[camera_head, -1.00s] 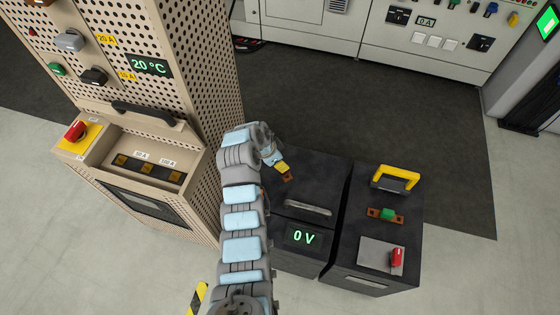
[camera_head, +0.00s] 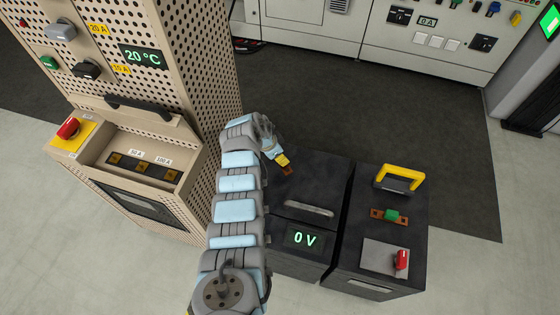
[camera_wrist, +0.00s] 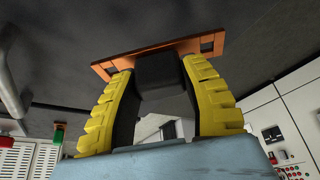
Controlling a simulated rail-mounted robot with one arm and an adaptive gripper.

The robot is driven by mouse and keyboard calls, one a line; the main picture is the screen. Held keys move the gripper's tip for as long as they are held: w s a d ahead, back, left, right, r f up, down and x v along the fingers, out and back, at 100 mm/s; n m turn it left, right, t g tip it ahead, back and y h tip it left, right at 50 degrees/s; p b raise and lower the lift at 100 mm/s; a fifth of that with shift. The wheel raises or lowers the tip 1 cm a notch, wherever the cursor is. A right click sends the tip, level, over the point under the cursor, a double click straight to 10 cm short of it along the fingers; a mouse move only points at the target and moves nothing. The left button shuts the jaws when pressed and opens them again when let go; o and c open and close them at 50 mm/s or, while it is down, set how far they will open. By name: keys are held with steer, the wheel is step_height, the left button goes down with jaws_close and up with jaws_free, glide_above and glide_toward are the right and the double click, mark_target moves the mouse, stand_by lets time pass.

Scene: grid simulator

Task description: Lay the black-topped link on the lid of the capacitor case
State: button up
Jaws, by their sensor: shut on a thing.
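The black-topped link is a copper strip (camera_wrist: 160,55) with a square hole near its end and a black block (camera_wrist: 160,72) in its middle. My gripper (camera_wrist: 160,85) is shut on the black block, a yellow-ribbed finger on each side. In the head view, the gripper (camera_head: 281,160) holds the link (camera_head: 287,170) over the left part of the lid (camera_head: 322,182) of the dark case marked 0 V, which appears to be the capacitor case. In the wrist view, the lid (camera_wrist: 250,25) is close behind the strip. I cannot tell whether they touch.
A grey bar handle (camera_head: 310,209) crosses the lid's front. The dark case to its right carries a yellow handle (camera_head: 399,177), a green-topped link (camera_head: 391,215) and a red switch (camera_head: 401,260). A perforated beige cabinet (camera_head: 205,80) stands left. The lid's right side is clear.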

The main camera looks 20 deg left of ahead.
steer(key=shift+w+a+f, duration=0.1)
steer(key=shift+w+f, duration=0.1)
steer(key=shift+f, duration=0.1)
steer(key=shift+w+f+b, duration=0.1)
steer(key=shift+f+b, duration=0.05)
steer(key=shift+b, duration=0.25)
steer(key=shift+f, duration=0.2)
steer(key=shift+a+f+b, duration=0.1)
steer(key=shift+f+b, duration=1.3)
steer(key=shift+f, duration=0.05)
steer(key=shift+w, duration=0.15)
steer(key=shift+f, duration=0.15)
steer(key=o, duration=1.2)
